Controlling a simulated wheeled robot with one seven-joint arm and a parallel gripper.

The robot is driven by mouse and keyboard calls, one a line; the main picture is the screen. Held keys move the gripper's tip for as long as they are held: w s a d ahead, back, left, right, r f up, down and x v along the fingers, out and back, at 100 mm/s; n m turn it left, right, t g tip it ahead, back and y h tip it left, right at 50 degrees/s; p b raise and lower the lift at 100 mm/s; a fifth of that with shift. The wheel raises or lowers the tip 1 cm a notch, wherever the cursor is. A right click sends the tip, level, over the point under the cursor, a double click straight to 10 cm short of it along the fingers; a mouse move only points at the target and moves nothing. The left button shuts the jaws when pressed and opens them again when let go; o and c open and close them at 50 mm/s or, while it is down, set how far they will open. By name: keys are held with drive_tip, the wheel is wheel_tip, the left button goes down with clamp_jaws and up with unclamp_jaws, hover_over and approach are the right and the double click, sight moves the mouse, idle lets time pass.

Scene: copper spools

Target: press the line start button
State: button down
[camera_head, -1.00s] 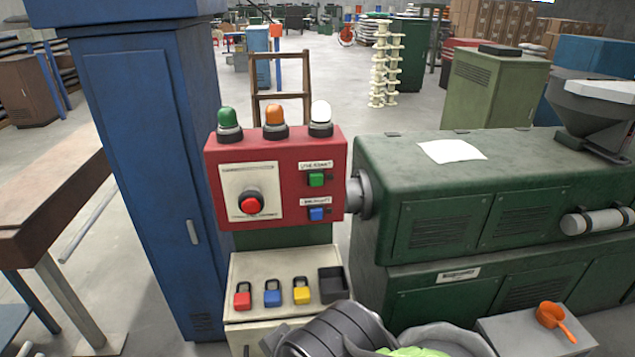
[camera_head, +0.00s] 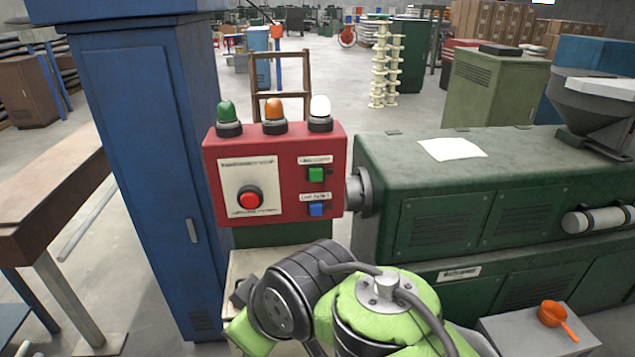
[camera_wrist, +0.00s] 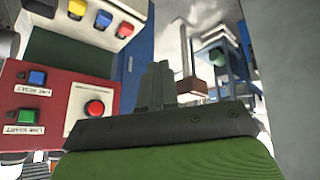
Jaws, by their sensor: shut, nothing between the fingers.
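The red control box (camera_head: 212,180) carries a green button (camera_head: 316,174) at its upper right, which also shows in the wrist view (camera_wrist: 27,116) beside a label that seems to read line start. A blue button (camera_head: 316,210) sits below it in the head view, and a large red button (camera_head: 250,198) is on a pale plate at the left. The wrist view shows the box upside down. My gripper (camera_wrist: 158,66) is shut and empty there, to the right of the red button (camera_wrist: 94,107) in the picture and apart from the green button. In the head view my arm hides the fingers.
Green, orange and white lamps (camera_head: 274,112) stand on top of the box. A tall blue cabinet (camera_head: 145,150) is close at left, and a green machine (camera_head: 420,200) at right.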

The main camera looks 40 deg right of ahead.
sight(316, 175)
drive_tip(key=w+d+n+t+b, duration=0.2)
drive_tip(key=w+d+n, duration=0.25)
drive_tip(key=w, duration=0.35)
drive_tip(key=d+r+n+t+b, duration=0.3)
drive_tip(key=d+n, duration=0.4)
drive_tip(key=d, duration=1.1)
drive_tip(key=shift+w+d+r+t+b, duration=0.2)
drive_tip(key=shift+w+d+t+b, duration=0.1)
drive_tip(key=shift+t+b, duration=0.25)
drive_tip(key=shift+n+y, duration=0.25)
drive_tip(key=shift+y, duration=0.05)
drive_tip(key=shift+w+d+p, duration=0.75)
drive_tip(key=shift+w+d, duration=0.05)
drive_tip(key=shift+w, duration=0.4)
drive_tip(key=shift+w+d+p, duration=0.75)
drive_tip(key=shift+w+d, duration=0.1)
drive_tip(key=shift+w, duration=0.4)
drive_tip(key=shift+w+d+p, duration=0.75)
drive_tip(key=shift+w+d, duration=0.05)
drive_tip(key=shift+w, duration=0.4)
drive_tip(key=shift+w, duration=0.1)
